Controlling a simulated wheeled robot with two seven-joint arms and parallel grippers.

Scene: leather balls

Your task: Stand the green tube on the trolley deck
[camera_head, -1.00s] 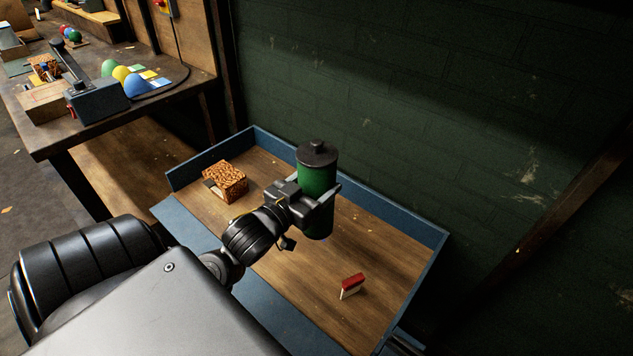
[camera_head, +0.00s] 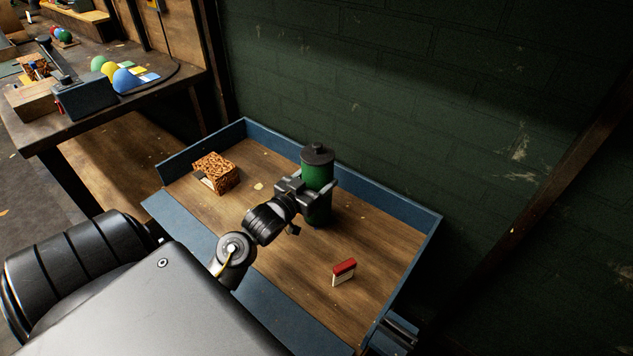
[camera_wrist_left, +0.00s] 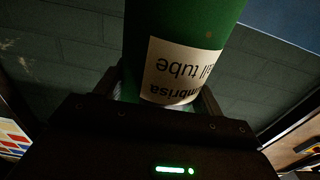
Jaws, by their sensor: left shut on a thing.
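The green tube (camera_head: 318,172) has a dark lid and is upright over the wooden trolley deck (camera_head: 290,265), near its back wall. My left gripper (camera_head: 318,192) is shut around the middle of the tube. The tube's base is at or very close to the deck; I cannot tell whether it touches. In the left wrist view the green tube (camera_wrist_left: 185,30) shows a white label between the fingers of the left gripper (camera_wrist_left: 165,85). My right gripper is in neither view.
A cork-patterned box (camera_head: 217,172) stands at the deck's back left corner. Blue rims (camera_head: 405,275) edge the trolley. A workbench (camera_head: 110,118) with colored domes is at the left. A green wall rises behind.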

